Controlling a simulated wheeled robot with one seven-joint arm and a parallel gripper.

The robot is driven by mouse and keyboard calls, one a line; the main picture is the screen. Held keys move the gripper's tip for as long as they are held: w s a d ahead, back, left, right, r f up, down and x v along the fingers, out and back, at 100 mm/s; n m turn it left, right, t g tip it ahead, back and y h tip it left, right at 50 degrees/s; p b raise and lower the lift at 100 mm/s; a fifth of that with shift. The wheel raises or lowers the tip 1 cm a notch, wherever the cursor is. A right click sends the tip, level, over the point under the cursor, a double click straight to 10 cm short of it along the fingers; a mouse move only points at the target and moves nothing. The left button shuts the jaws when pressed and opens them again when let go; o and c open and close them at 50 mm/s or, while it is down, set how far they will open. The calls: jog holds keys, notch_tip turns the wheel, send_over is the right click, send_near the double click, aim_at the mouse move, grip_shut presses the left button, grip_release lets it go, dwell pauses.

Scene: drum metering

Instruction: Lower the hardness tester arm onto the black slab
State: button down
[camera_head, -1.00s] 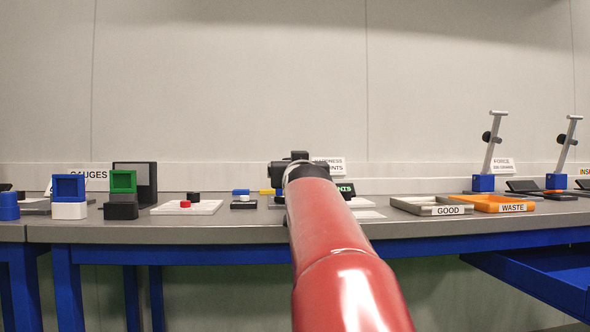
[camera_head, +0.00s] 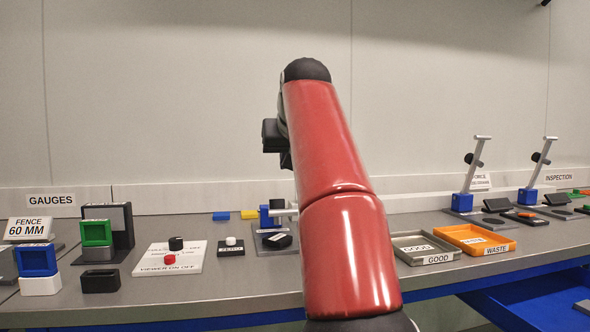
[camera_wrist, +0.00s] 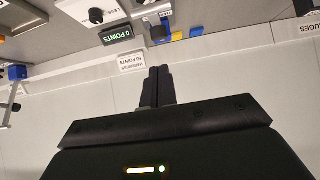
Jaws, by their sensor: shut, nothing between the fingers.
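The hardness tester (camera_head: 265,217) stands on the bench left of my red arm in the head view, with a blue post and a pale grey arm (camera_head: 287,211) reaching right, partly hidden by my arm. The black slab (camera_head: 277,241) lies on its grey base, below the tester arm; a gap between them cannot be judged. The tester's blue post also shows in the wrist view (camera_wrist: 165,22), near the top. My gripper (camera_wrist: 157,70) is shut and empty, its fingers pointing toward the tester, apart from it. In the head view my fingers are hidden.
A green "0 POINTS" display (camera_wrist: 117,34) and a hardness label (camera_wrist: 132,62) sit close to the tester. A zero button plate (camera_head: 231,246) and a white button panel (camera_head: 170,257) lie left. Good (camera_head: 425,260) and waste (camera_head: 494,250) trays lie right.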

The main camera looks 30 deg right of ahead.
send_over(283, 213)
jog(key=f, duration=0.3)
jog(key=w+f, duration=0.1)
jog(key=f, duration=0.1)
jog(key=shift+d+f, duration=0.1)
jog(key=shift+f, duration=1.05)
jog(key=shift+s+f+b, duration=0.25)
jog(key=shift+b, duration=0.05)
jog(key=shift+s+f+b, duration=0.1)
jog(key=shift+f+b, duration=0.25)
jog(key=shift+f, duration=0.25)
jog(key=shift+s+f, duration=0.25)
jog(key=shift+f, duration=0.1)
jog(key=f+b, duration=0.2)
jog(key=b, duration=0.3)
jog(key=shift+s+a+f+t, duration=0.25)
jog(key=shift+f+t, duration=0.15)
jog(key=f+b, duration=0.1)
jog(key=b, duration=0.2)
jog(key=f+t+b, duration=0.1)
jog(key=f+b, duration=0.1)
jog(key=b, duration=0.1)
jog(key=s+f+t+b, duration=0.1)
jog(key=b, duration=0.2)
jog(key=shift+a+f+h, duration=0.15)
jog(key=shift+h, duration=0.25)
